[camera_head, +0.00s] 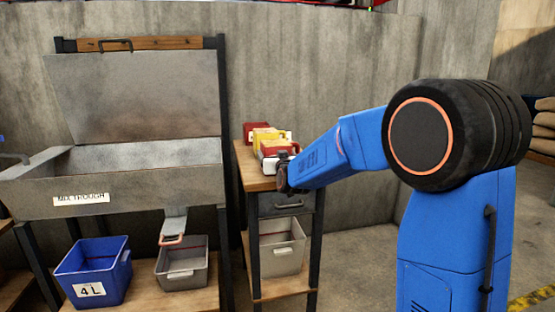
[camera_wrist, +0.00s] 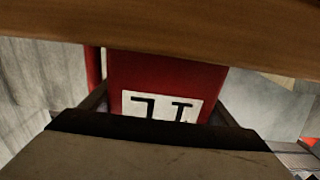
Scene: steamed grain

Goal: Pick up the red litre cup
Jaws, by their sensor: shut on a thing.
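The red litre cup (camera_wrist: 165,82) fills the middle of the wrist view. Its white label with black marks (camera_wrist: 160,106) faces the camera and is partly cut off by my gripper's dark body. My gripper (camera_wrist: 160,118) has a finger on each side of the cup and is shut on it. In the head view my gripper (camera_head: 283,172) is at the front of the small wooden-topped stand. A red cup with a pale front (camera_head: 279,149) shows just above and behind it. The cup's lower part and the finger contact are hidden there.
A yellow container (camera_head: 265,136) and another red one (camera_head: 252,130) stand behind on the stand top (camera_head: 255,177). A wooden band (camera_wrist: 160,35) crosses the wrist view close by. The mix trough (camera_head: 120,185) is left, with a blue 4L bin (camera_head: 92,265) and grey bin (camera_head: 182,270) below.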

